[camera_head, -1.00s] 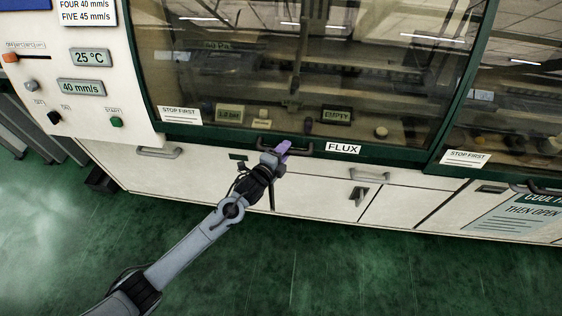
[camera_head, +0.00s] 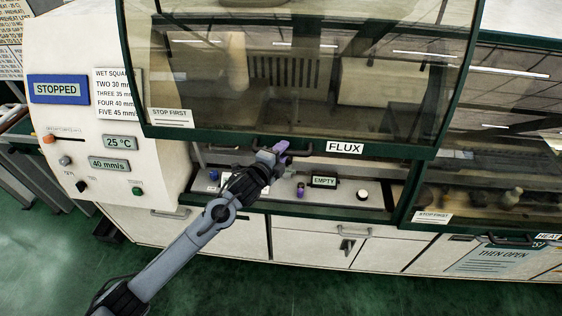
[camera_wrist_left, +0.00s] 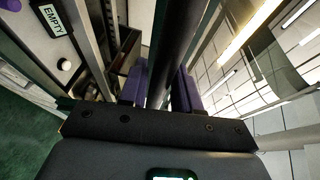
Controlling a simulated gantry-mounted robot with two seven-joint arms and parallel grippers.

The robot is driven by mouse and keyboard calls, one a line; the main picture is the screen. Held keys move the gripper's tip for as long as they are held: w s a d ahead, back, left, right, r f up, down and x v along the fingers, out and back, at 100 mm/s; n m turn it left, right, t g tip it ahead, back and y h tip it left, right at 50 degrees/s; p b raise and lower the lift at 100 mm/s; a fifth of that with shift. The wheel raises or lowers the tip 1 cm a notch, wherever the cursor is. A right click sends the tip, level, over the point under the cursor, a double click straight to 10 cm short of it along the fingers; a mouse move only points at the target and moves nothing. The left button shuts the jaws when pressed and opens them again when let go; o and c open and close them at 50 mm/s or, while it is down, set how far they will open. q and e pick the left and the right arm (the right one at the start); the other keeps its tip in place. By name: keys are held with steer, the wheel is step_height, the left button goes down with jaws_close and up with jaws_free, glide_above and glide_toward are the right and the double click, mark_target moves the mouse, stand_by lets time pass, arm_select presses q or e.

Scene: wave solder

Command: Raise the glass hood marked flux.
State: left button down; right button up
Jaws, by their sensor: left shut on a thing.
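The glass hood marked FLUX (camera_head: 300,75) is partly raised in the head view, its green lower frame lifted clear of the white cabinet front. A dark bar handle (camera_head: 300,150) runs along that frame, left of the FLUX label (camera_head: 344,147). My left gripper (camera_head: 280,149) is shut on the handle. In the left wrist view its purple fingers (camera_wrist_left: 160,85) stand on both sides of the dark bar (camera_wrist_left: 182,50). My right gripper is in neither view.
Under the hood, an open bay shows an EMPTY sign (camera_head: 323,182), a white-topped knob (camera_head: 362,195) and small bottles. The control panel (camera_head: 110,150) with a STOPPED display (camera_head: 58,89) stands at left. A second glass hood (camera_head: 500,130) at right is down. Green floor lies in front.

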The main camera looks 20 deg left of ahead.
arm_select(q)
steer(key=shift+w+r+p, duration=0.15)
steer(key=shift+r+p, duration=0.5)
steer(key=shift+r, duration=1.3)
steer(key=c, duration=0.9)
jaws_free()
steer(key=shift+f, duration=0.1)
steer(key=shift+s+a, duration=0.15)
steer(key=shift+s, duration=0.35)
steer(key=shift+b+v, duration=1.45)
steer(key=shift+v, duration=3.45)
